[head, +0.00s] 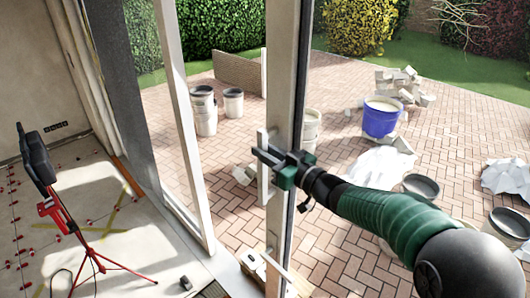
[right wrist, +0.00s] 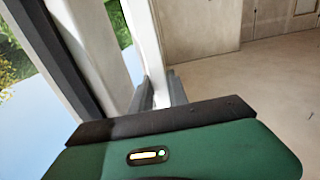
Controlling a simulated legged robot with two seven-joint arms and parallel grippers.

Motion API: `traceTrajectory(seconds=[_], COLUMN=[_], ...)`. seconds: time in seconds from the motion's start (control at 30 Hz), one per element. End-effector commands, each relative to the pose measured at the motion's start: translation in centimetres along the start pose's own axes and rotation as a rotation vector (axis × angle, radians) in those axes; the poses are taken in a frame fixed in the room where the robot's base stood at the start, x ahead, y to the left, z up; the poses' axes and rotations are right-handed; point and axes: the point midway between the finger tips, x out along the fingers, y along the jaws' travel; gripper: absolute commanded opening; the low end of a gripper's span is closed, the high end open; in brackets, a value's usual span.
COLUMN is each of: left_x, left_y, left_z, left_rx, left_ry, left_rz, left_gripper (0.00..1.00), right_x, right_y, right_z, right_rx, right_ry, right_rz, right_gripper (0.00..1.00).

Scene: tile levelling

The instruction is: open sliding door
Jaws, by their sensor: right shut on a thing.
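The sliding door's pale upright stile (head: 283,80) stands at the middle of the head view, with a dark strip along its right side. A pale vertical handle (head: 263,186) sits on the stile's left side. My right gripper (head: 268,157) reaches in from the right and is shut on the handle; its jaws hide part of the handle. A pale frame post (head: 183,110) stands left of the door. My left gripper is not in view.
A red tripod (head: 78,225) with a dark device stands on the tiled floor at left. Outside, on brick paving (head: 345,245), are a blue bucket (head: 380,122), grey buckets (head: 204,108), a rubble pile (head: 400,85) and white sheeting (head: 380,167).

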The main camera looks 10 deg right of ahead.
Motion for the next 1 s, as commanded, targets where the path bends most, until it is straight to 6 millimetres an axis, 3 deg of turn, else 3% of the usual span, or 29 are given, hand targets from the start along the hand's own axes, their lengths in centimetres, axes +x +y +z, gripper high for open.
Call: traceTrajectory(seconds=[0.17, 0.2, 0.33, 0.73, 0.87, 1.0], left_x=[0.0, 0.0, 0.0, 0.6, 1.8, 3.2], left_y=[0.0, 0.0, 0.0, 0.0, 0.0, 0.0], left_z=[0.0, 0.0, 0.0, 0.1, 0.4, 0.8], left_rx=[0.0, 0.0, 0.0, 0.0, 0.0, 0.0], left_ry=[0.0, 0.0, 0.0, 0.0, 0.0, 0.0], left_rz=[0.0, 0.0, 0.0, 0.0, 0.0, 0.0], left_gripper=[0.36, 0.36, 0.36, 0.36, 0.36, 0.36], right_x=[-0.1, -0.1, -0.1, -1.0, -3.7, -7.9], right_y=[0.1, 0.1, 0.1, 0.0, 0.1, 0.2], right_z=[0.3, 0.3, 0.4, 0.5, 0.8, 0.9], right_rx=[-0.001, -0.001, 0.0, -0.002, -0.003, -0.003], right_ry=[-0.005, -0.006, -0.007, -0.007, -0.007, -0.006], right_rz=[0.001, 0.001, 0.0, 0.0, 0.004, 0.005], right_gripper=[0.0, 0.24, 0.41, 0.42, 0.42, 0.42])
